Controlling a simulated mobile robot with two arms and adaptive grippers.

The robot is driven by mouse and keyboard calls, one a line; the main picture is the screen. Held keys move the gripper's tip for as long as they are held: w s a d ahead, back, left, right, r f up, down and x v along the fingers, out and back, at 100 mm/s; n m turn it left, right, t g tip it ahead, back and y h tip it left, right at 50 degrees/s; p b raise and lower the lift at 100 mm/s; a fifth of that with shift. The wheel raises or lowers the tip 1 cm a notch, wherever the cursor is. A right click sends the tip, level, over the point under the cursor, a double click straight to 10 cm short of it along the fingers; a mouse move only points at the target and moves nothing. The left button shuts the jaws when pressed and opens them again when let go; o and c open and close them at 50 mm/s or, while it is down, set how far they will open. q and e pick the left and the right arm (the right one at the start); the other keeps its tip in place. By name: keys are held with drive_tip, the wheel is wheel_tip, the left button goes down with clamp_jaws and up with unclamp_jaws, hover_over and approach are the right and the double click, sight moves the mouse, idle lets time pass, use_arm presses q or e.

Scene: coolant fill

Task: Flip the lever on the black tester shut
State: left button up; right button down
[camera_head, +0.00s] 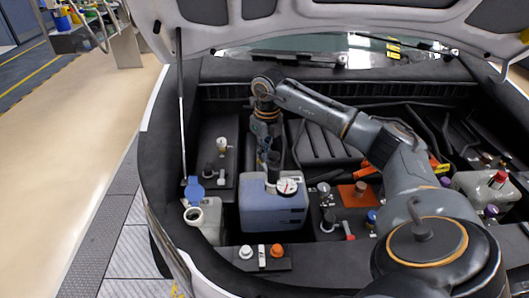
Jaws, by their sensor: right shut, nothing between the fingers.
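The black tester (273,170) stands upright on top of a blue-grey tank (262,215). A round white dial gauge (288,186) sits at its right side. I cannot make out its lever, or tell whether it is open or shut, as the parts there are small and dark. My right gripper (270,143) points down just above and behind the tester. It is shut and empty. I cannot tell whether it touches the tester. My left gripper is not in view.
A white filler neck (194,216) with a raised blue cap (194,190) stands left of the tank. My right arm spans the bay's right side. A prop rod (181,110) rises at left.

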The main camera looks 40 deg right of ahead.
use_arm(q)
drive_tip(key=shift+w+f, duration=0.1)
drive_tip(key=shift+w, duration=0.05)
use_arm(e)
drive_tip(key=shift+w, duration=0.3)
drive_tip(key=shift+w+f+b, duration=0.3)
drive_tip(key=shift+w+f, duration=0.1)
drive_tip(key=shift+w, duration=0.3)
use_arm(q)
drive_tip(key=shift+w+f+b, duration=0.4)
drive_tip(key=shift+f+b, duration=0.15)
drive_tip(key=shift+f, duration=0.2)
use_arm(e)
drive_tip(key=shift+w+f, duration=1.05)
drive_tip(key=shift+w, duration=0.3)
drive_tip(key=shift+s, duration=0.15)
use_arm(q)
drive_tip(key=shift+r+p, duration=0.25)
drive_tip(key=shift+p, duration=0.05)
use_arm(e)
drive_tip(key=shift+s+r, duration=0.15)
drive_tip(key=shift+s, duration=0.6)
wheel_tip(320, 180, up, 12)
drive_tip(key=s, duration=0.1)
